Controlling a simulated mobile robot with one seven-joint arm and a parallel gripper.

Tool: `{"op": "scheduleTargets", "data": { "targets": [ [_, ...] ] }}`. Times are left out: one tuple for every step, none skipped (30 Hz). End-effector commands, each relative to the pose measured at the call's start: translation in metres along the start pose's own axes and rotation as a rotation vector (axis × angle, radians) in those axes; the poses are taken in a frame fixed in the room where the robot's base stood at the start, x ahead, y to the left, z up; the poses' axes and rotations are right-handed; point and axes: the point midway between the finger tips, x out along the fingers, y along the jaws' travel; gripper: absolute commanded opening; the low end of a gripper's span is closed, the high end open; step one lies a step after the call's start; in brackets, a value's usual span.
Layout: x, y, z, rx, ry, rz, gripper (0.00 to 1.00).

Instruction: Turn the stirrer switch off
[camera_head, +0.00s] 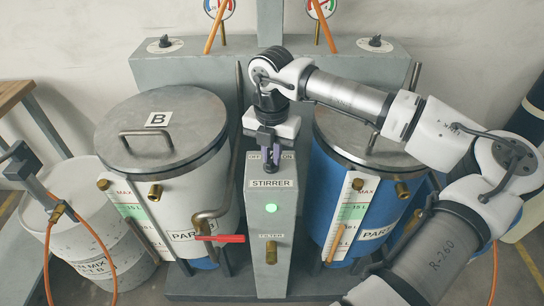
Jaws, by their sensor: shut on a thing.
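The stirrer panel (257,235) is a grey upright box between the two tanks. Its "STIRRER" label (272,183) sits below an "OFF … ON" label (255,156) that my gripper partly covers. A green lamp (272,208) under the label is lit. My gripper (268,146) points down over the top of the panel, at the OFF/ON label, and is shut on the stirrer switch. The switch itself is hidden behind the fingers, so its position cannot be seen.
A red-handled valve (220,238) and a filter knob (271,252) are lower down. A white drum (105,235) stands far left.

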Motion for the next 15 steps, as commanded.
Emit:
{"op": "scheduleTargets", "data": {
  "targets": [
    [0.0045, 0.0004, 0.0006, -0.035, -0.003, 0.001, 0.00],
    [0.0047, 0.0004, 0.0008, -0.060, -0.004, 0.000, 0.00],
    [0.0048, 0.0006, 0.0007, -0.094, -0.004, 0.000, 0.00],
    [0.0049, 0.0008, 0.0005, -0.122, -0.003, 0.000, 0.00],
    [0.0049, 0.0009, 0.0004, -0.150, -0.003, 0.000, 0.00],
    [0.0048, 0.0011, 0.0005, -0.187, -0.004, 0.000, 0.00],
    [0.0046, 0.0013, 0.0005, -0.216, -0.004, 0.000, 0.00],
    [0.0045, 0.0014, 0.0004, -0.245, -0.004, 0.000, 0.00],
    [0.0044, 0.0016, 0.0004, -0.282, -0.003, 0.000, 0.00],
    [0.0042, 0.0018, 0.0005, -0.311, -0.004, 0.000, 0.00],
    [0.0041, 0.0020, 0.0005, -0.339, -0.004, 0.001, 0.00],
    [0.0037, 0.0022, 0.0005, -0.378, -0.004, 0.001, 0.00],
    [0.0034, 0.0024, 0.0003, -0.406, -0.004, 0.001, 0.00],
    [0.0032, 0.0025, 0.0001, -0.434, -0.004, 0.001, 0.00],
    [0.0030, 0.0026, 0.0000, -0.472, -0.004, 0.000, 0.00]
  ]
}}
